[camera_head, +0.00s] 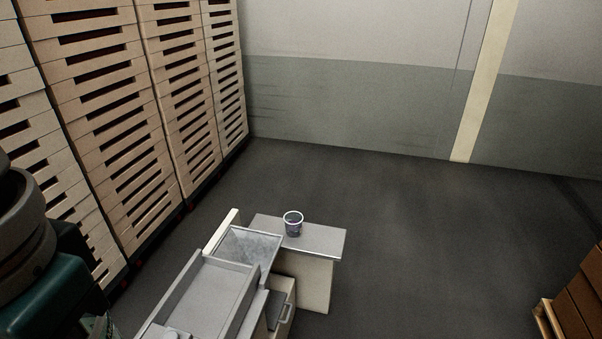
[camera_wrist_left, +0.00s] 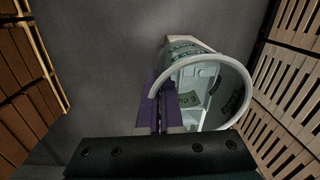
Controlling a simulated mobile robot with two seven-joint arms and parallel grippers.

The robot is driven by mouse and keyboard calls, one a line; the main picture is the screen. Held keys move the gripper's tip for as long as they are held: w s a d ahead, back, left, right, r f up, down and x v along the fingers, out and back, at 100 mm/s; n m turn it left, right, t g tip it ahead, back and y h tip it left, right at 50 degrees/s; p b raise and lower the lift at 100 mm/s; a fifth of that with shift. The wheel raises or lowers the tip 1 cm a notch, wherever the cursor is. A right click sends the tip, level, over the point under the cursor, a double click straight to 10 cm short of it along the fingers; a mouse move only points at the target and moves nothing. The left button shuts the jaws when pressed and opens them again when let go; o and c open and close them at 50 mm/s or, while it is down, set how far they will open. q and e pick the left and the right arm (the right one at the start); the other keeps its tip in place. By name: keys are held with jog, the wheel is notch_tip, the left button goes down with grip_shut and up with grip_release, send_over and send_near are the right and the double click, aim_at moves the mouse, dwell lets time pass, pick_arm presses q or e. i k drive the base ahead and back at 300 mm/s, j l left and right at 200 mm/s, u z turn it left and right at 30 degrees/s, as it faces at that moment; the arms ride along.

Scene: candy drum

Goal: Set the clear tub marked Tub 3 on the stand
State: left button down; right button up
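In the left wrist view a clear tub (camera_wrist_left: 242,103) with a pale round rim and a greenish label fills the right of centre. The tub looks held up over the grey floor. In the head view my left gripper is out of sight. A small tub (camera_head: 293,224) with dark contents stands on a grey-topped stand (camera_head: 325,240). My right gripper is in neither view.
Grey trays (camera_head: 205,295) on a machine adjoin the stand, with an open drawer (camera_head: 283,312) below. Tall stacks of slatted crates (camera_head: 120,110) line the left wall. Brown boxes (camera_head: 585,290) are at the lower right. The floor right of the stand is clear.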

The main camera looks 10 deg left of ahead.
aim_at(316, 236)
jog(key=i+z, duration=0.1)
jog(key=i, duration=1.75)
jog(key=i+u, duration=0.2)
jog(key=i, duration=0.25)
jog(key=i+l+u, duration=0.2)
jog(key=i, duration=0.25)
jog(key=i+l+u, duration=0.15)
jog(key=i, duration=0.3)
